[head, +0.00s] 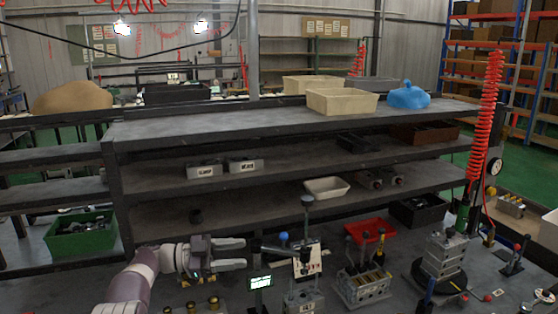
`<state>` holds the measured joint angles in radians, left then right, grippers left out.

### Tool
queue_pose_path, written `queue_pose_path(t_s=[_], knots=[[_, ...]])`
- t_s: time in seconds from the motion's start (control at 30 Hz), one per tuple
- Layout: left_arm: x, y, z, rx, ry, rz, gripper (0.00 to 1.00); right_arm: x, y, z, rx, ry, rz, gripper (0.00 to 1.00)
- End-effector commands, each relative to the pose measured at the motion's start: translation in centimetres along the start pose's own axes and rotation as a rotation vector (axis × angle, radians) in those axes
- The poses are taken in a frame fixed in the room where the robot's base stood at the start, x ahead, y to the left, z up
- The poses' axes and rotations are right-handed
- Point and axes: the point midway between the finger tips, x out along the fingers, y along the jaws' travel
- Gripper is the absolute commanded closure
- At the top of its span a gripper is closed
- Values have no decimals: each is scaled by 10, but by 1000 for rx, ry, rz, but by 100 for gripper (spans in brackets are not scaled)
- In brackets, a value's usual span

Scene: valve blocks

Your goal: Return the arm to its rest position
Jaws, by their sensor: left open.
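My left arm (135,285) comes in from the lower left of the head view. Its gripper (241,253) points to the right, with its two fingers apart and nothing between them. The gripper is over the near worktable, left of a lever with a blue knob (283,237) and close to a small green-lit display (260,282). I cannot tell the exact gap to these. My right gripper is not in view.
A metal valve block with levers (362,286) and a taller block (444,256) stand to the right. Brass fittings (213,303) lie below the gripper. A green bin (80,234) is at left. Shelves (210,212) rise behind, with a white tray (326,188).

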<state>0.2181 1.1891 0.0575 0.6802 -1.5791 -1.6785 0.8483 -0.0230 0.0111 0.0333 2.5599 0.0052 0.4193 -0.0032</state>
Motion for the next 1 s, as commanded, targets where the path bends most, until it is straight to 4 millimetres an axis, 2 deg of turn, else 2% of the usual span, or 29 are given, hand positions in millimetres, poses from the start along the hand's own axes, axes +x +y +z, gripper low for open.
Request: queue_pose_path(t_s=[0.17,0.3,0.37,0.43,0.47,0.53,0.57,0.6,0.63,0.67,0.7,0.8,0.9,1.0], knots=[[-10,-44,35,4,-87,-318,52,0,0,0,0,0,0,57],[-38,-77,68,-47,-254,-633,52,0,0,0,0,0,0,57],[-57,-82,84,-99,-367,-772,52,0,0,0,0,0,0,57],[-85,-72,105,-204,-548,-933,52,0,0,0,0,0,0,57],[-99,-58,114,-269,-646,-995,52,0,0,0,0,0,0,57],[-128,-2,128,-458,-890,-1094,52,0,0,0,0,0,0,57],[-136,27,129,-542,-986,-1113,52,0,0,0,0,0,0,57],[-145,68,127,-655,-1102,-1119,52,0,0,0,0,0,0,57],[-149,99,123,-736,-1176,-1114,52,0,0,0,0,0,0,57],[-150,131,117,-816,-1245,-1102,52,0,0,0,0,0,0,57],[-151,171,106,-920,-1323,-1080,52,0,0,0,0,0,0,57],[-145,263,71,-1148,-1461,-1008,52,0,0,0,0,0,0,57],[-134,333,35,-1316,-1520,-956,52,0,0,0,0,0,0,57],[-124,370,6,-1363,-1498,-957,52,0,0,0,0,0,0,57]])
